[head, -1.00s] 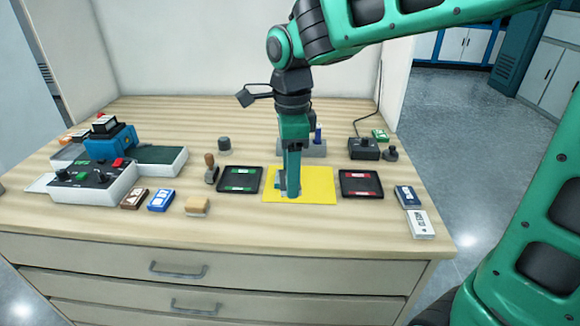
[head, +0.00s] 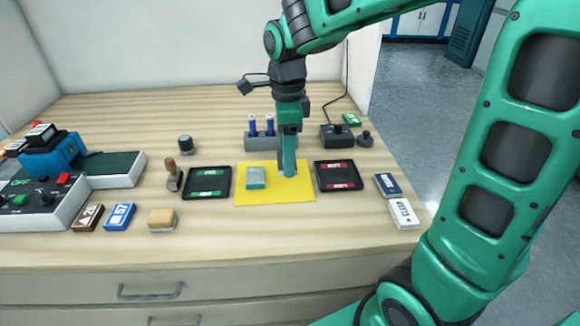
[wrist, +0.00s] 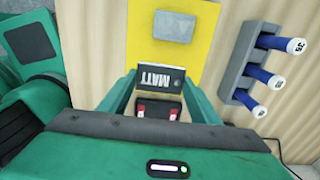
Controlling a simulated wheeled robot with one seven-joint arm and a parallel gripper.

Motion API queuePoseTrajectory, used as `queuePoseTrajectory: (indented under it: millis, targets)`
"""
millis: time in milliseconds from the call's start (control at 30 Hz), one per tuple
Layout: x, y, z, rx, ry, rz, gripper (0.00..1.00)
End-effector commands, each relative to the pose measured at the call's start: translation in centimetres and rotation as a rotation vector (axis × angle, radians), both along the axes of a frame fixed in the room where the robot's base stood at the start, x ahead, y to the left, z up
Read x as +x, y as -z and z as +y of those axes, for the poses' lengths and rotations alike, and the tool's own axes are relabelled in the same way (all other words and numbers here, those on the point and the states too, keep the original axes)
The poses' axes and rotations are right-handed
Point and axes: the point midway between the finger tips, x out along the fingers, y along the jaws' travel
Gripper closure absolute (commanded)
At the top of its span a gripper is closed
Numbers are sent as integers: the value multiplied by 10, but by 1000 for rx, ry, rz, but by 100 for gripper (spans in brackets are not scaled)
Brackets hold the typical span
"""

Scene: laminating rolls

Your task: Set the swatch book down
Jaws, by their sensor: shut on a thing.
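My gripper (head: 288,172) points down over the right part of the yellow mat (head: 301,194). In the wrist view its two fingers (wrist: 158,92) are closed on a small dark book with a white label reading MATT (wrist: 160,80), which I take for the swatch book. In the head view the fingers mostly hide it. I cannot tell whether it touches the mat. A grey-teal block (head: 256,178) lies on the mat just left of my gripper. It also shows in the wrist view (wrist: 173,27), apart from the held book.
A green-labelled black tray (head: 207,194) is left of the mat and a red-labelled one (head: 339,186) right. Behind stands a grey rack (head: 262,142) with blue rolls. A navy box (head: 387,186) and a white box (head: 404,213) lie at the right edge. A stamp (head: 174,178) stands left.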

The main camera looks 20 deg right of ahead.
Motion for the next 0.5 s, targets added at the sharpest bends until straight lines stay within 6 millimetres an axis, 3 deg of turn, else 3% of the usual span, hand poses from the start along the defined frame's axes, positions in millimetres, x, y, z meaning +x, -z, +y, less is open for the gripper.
queuePoseTrajectory:
  millis: [200,500]
  targets:
    - [7,11,-17,0,0,0,65]
    - [6,46,-16,0,-2,2,65]
